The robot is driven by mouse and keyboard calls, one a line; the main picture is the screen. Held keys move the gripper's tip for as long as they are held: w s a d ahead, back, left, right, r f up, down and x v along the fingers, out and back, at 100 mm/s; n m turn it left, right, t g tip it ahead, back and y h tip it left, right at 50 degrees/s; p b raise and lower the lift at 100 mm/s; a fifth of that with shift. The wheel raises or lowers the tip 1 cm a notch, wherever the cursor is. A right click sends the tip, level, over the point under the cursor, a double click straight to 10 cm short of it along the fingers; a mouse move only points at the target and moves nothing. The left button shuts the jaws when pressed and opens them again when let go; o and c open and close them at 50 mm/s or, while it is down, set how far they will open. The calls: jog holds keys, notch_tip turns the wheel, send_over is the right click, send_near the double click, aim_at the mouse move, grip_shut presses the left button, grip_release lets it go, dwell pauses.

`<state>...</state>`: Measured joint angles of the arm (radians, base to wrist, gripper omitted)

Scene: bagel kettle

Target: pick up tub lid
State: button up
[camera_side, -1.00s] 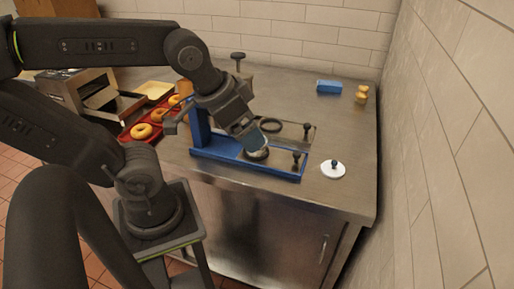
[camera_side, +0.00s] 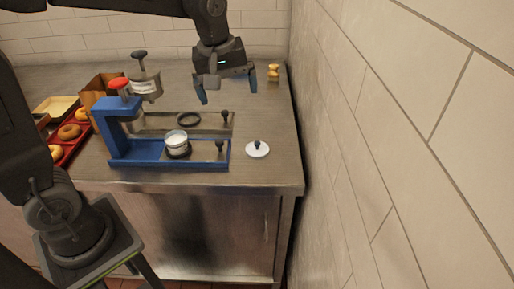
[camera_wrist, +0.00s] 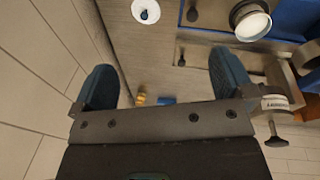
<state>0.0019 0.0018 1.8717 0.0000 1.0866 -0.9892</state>
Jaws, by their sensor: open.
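The tub lid (camera_side: 257,150) is a white disc with a dark knob, lying flat on the steel counter right of the blue press. In the wrist view the lid (camera_wrist: 147,8) is at the top edge. My gripper (camera_side: 228,90) is open and empty, raised above the back of the counter, apart from the lid. Its two blue fingers are spread in the wrist view (camera_wrist: 165,75). A white-topped tub (camera_side: 177,138) sits upright in a dark ring on the press base; it also shows in the wrist view (camera_wrist: 252,22).
The blue press (camera_side: 118,140) stands left of the lid, with dark knobs (camera_side: 220,147) close by. A yellow object (camera_side: 273,72) is at the back right. A red tray of bagels (camera_side: 75,140) is at the left.

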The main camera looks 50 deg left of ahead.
aim_at(259, 143)
jog(key=w+f+n+g, duration=0.2)
jog(key=w+f+n, duration=0.45)
jog(key=w, duration=0.25)
jog(key=f, duration=0.9)
jog(key=shift+w, duration=0.25)
jog(key=shift+s+d+f, duration=0.1)
jog(key=shift+s+f, duration=0.05)
jog(key=shift+f, duration=1.15)
jog(key=shift+s+d+f, duration=0.1)
jog(key=shift+s+f, duration=0.05)
jog(key=shift+f, duration=1.15)
jog(key=c, duration=1)
jog(key=shift+o, duration=0.2)
jog(key=shift+r, duration=0.15)
